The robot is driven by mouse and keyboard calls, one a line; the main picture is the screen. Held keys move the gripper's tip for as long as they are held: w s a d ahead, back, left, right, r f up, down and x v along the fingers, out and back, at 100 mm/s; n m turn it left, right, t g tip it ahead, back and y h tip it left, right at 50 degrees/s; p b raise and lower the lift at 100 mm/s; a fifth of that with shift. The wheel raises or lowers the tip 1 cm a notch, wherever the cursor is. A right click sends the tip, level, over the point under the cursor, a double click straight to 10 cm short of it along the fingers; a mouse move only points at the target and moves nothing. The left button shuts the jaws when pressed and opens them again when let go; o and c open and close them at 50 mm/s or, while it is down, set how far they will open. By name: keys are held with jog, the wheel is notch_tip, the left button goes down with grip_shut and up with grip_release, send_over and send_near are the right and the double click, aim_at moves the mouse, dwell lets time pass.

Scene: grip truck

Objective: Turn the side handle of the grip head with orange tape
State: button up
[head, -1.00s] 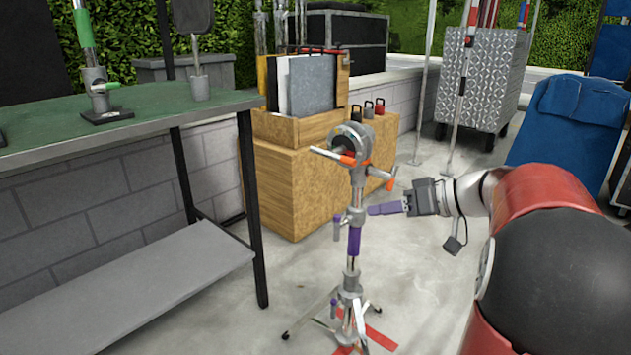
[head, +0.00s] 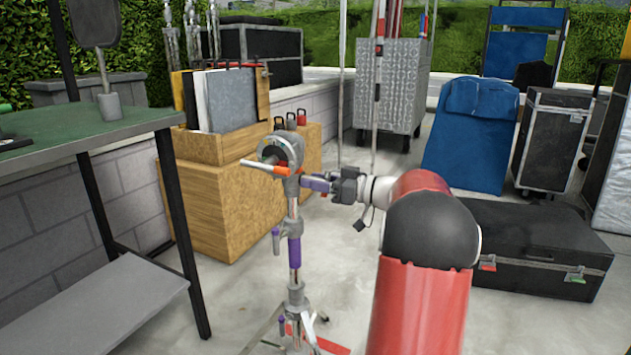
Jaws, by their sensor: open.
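The grip head with orange tape (head: 281,150) is a round grey metal head on top of an upright stand in the middle of the head view. A bar with an orange band (head: 266,168) crosses its front, pointing left. My gripper (head: 308,184), with purple fingers, is at the right side of the head, just below the round part. It is open. The fingers overlap the place where the right-hand side handle was visible, so that handle is mostly hidden. I cannot tell whether the fingers touch it.
The stand has a purple sleeve (head: 295,252) and spread legs over red floor tape. A green-topped table (head: 75,140) with a lower shelf is at left. A wooden box (head: 215,205) stands behind the head. A black case (head: 535,250) lies at right.

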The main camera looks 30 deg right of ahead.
jog(key=shift+w+a, duration=0.15)
jog(key=shift+w, duration=0.05)
jog(key=shift+c, duration=0.3)
grip_shut()
